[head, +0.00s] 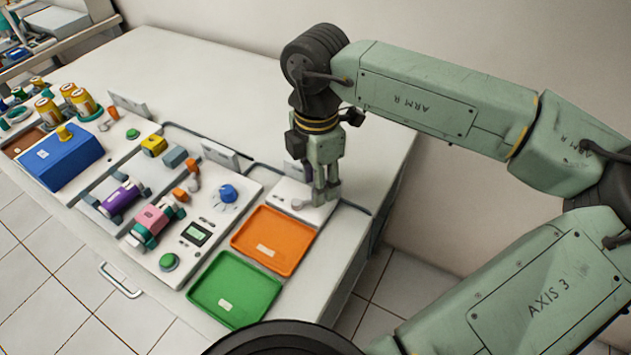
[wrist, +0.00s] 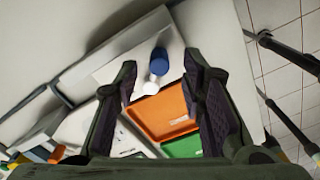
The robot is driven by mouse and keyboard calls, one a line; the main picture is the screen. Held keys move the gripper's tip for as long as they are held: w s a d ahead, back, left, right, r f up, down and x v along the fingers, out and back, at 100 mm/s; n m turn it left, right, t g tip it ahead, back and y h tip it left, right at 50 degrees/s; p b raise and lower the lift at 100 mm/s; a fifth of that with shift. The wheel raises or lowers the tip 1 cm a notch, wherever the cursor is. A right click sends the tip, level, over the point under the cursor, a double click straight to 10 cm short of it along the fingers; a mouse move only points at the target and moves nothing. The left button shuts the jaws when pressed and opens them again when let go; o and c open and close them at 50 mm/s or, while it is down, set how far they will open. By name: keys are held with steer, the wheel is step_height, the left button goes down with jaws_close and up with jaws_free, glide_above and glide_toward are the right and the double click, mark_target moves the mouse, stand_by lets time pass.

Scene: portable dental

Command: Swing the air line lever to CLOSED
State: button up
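A small blue part with a white round end shows in the wrist view (wrist: 158,64) on a white panel at the end of the counter. It looks like the air line lever, but I read no OPEN or CLOSED marking. In the head view only a small white knob (head: 297,204) shows beside my fingers, and the rest is hidden behind them. My gripper (head: 324,198) points down over the white panel (head: 318,213). In the wrist view my gripper (wrist: 160,62) is open, with the blue and white part seen between its fingers. I cannot tell whether they touch.
An orange tray (head: 285,225) and a green tray (head: 222,302) lie in front of the panel. A console with a blue dial (head: 228,193) and a green button (head: 169,262) stands to the left. The rear counter is clear. A wall is behind.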

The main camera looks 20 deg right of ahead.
steer(key=shift+f, duration=1)
jaws_close()
